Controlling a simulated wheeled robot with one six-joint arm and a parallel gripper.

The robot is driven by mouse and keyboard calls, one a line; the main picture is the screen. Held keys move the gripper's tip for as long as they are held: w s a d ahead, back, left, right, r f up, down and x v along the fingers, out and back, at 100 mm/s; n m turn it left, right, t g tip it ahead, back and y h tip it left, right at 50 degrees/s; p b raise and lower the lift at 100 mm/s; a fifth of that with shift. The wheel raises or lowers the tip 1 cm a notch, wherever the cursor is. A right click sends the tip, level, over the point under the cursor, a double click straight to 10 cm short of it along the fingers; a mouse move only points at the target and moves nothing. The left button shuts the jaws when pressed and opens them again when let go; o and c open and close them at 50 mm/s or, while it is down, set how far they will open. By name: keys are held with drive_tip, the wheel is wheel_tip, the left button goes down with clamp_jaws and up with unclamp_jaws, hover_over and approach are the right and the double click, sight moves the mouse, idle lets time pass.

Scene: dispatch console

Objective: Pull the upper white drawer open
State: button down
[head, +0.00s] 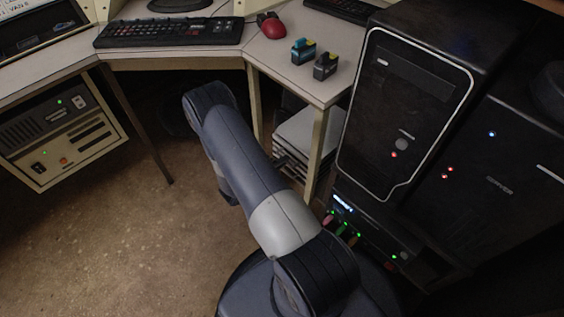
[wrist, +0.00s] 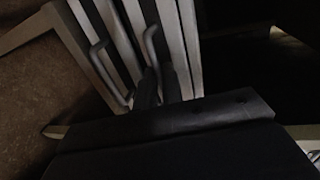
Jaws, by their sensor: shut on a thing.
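The white drawer unit (head: 300,135) stands under the desk in the head view, partly hidden by my arm. In the wrist view its pale fronts run steeply and carry two grey bar handles. The upper white drawer (wrist: 169,50) is on the right there, away from the floor side. Its handle (wrist: 149,42) runs down between the dark fingers of my gripper (wrist: 158,78), which is shut on it. The lower handle (wrist: 100,68) is free, to the left. In the head view my gripper is mostly hidden behind my arm. I cannot tell how far the drawer stands out.
A desk leg (head: 316,152) stands just right of the drawers. A black computer tower (head: 405,110) and a low unit with coloured plugs (head: 365,232) are further right. The desk (head: 215,52) holds a keyboard and a red mouse. Brown floor (head: 120,235) at the left is clear.

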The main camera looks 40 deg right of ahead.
drive_tip(key=shift+a, duration=0.1)
drive_tip(key=f+v, duration=0.3)
drive_tip(key=v, duration=1.3)
drive_tip(key=shift+a+f+b, duration=0.2)
drive_tip(key=shift+a+b, duration=0.15)
drive_tip(key=shift+a, duration=0.05)
drive_tip(key=shift+s, duration=0.1)
drive_tip(key=c, duration=1.6)
unclamp_jaws()
drive_tip(key=shift+o, duration=0.2)
drive_tip(key=p+v, duration=0.2)
drive_tip(key=v, duration=0.8)
drive_tip(key=shift+a, duration=0.4)
drive_tip(key=b+x, duration=0.2)
drive_tip(key=x, duration=0.9)
drive_tip(key=shift+d, duration=0.25)
